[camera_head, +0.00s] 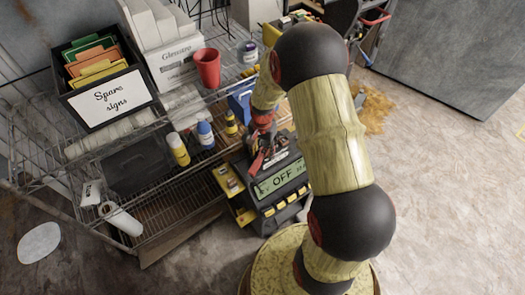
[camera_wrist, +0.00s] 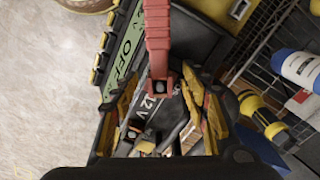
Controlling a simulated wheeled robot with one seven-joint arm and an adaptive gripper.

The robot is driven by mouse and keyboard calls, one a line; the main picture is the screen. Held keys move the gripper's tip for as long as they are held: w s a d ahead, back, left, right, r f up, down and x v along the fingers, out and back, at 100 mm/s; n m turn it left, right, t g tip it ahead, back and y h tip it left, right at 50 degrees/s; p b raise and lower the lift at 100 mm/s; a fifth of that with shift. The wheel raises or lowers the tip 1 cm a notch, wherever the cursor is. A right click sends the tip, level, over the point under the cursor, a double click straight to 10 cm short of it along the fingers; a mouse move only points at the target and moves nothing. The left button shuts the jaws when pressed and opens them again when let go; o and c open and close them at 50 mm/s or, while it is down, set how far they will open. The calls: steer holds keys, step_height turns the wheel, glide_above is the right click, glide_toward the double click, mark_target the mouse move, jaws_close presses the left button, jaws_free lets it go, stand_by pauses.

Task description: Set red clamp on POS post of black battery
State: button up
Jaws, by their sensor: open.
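A red clamp (camera_wrist: 157,45) runs down from the top of the wrist view, its end with a grey round piece between my fingertips. In the head view a red piece, which looks like the clamp (camera_head: 257,161), shows just below my gripper (camera_head: 263,135). My gripper (camera_wrist: 163,95) is open, with a yellow finger on each side of the clamp's end; I cannot tell whether they touch it. A dark surface marked "12V" (camera_wrist: 154,104) lies beneath, perhaps the black battery. I cannot make out the POS post. Small metal and pale parts show between the finger bases.
A charger-like unit with a green "OFF" display (camera_head: 281,179) stands below my gripper. A wire shelf (camera_head: 62,184) to the left holds a yellow bottle (camera_head: 178,149), a blue-and-white bottle (camera_head: 206,135) and a red cup (camera_head: 207,67). Open floor (camera_head: 450,190) lies right.

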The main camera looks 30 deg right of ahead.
mark_target(262, 154)
step_height(262, 154, up, 12)
stand_by(0.6)
stand_by(0.5)
steer(key=s+a+r+n+t, duration=0.2)
steer(key=s+a+r+n, duration=0.3)
steer(key=s+a+r, duration=0.2)
steer(key=s+a+r+n+t, duration=0.3)
steer(key=s+a+r+n, duration=0.3)
steer(key=s+r, duration=0.6)
step_height(262, 154, up, 5)
steer(key=shift+s+a+f+n+t, duration=0.2)
steer(key=shift+a+n+t, duration=0.1)
steer(key=shift+a, duration=0.35)
